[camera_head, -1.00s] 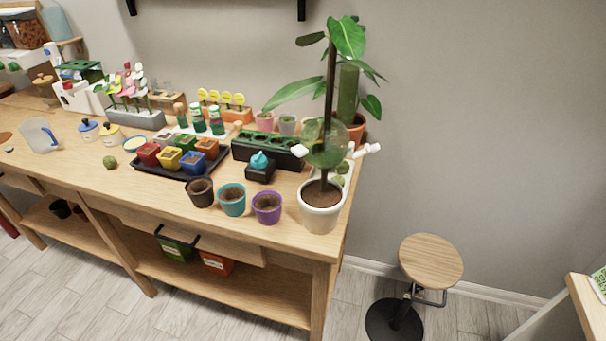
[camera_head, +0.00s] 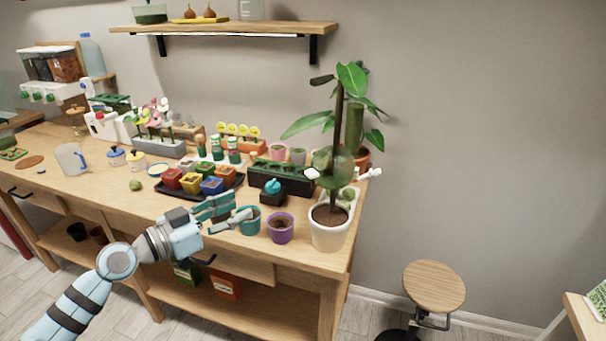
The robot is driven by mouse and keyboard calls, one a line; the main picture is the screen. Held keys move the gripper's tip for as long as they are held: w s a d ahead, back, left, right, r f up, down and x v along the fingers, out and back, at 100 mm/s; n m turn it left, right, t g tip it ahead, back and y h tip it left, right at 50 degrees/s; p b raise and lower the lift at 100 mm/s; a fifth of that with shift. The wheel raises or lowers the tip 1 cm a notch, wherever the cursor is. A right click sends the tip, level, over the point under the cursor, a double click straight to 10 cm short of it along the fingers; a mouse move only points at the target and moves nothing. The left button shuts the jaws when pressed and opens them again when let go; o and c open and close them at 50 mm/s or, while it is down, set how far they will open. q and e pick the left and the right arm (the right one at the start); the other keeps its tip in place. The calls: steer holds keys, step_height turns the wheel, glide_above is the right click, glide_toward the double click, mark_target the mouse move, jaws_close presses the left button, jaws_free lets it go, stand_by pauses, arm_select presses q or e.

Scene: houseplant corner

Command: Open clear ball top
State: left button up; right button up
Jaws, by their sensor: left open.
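The clear ball (camera_head: 342,160) is a see-through, green-tinted sphere around the dark stem of the tall plant in the white pot (camera_head: 330,232). A white knob (camera_head: 312,174) shows at its left and a white piece (camera_head: 370,174) at its right. Whether its top is open or closed is too small to tell. My left gripper (camera_head: 242,209) is open and empty at the table's front edge, in front of the small pots, left of and lower than the ball. My right gripper is out of view.
A teal pot (camera_head: 248,219) and a purple pot (camera_head: 281,228) stand between the left gripper and the white pot. Behind are a black tray (camera_head: 236,184) of colored pots and a dark planter (camera_head: 270,178). A wall shelf (camera_head: 230,28) hangs above. A stool (camera_head: 434,286) stands at right.

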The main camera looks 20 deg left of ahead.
arm_select(q)
steer(key=s+d+r+m+h, duration=0.2)
steer(key=s+d+r, duration=0.1)
steer(key=d+r, duration=0.15)
steer(key=p, duration=0.3)
glide_toward(307, 174)
steer(key=shift+g, duration=0.4)
steer(key=x, duration=0.8)
steer(key=shift+w+d+r+p, duration=0.2)
steer(key=shift+w+r+p, duration=0.1)
steer(key=shift+w+p, duration=0.05)
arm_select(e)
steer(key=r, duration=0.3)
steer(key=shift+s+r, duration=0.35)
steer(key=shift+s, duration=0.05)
arm_select(q)
steer(key=shift+a, duration=0.1)
jaws_close()
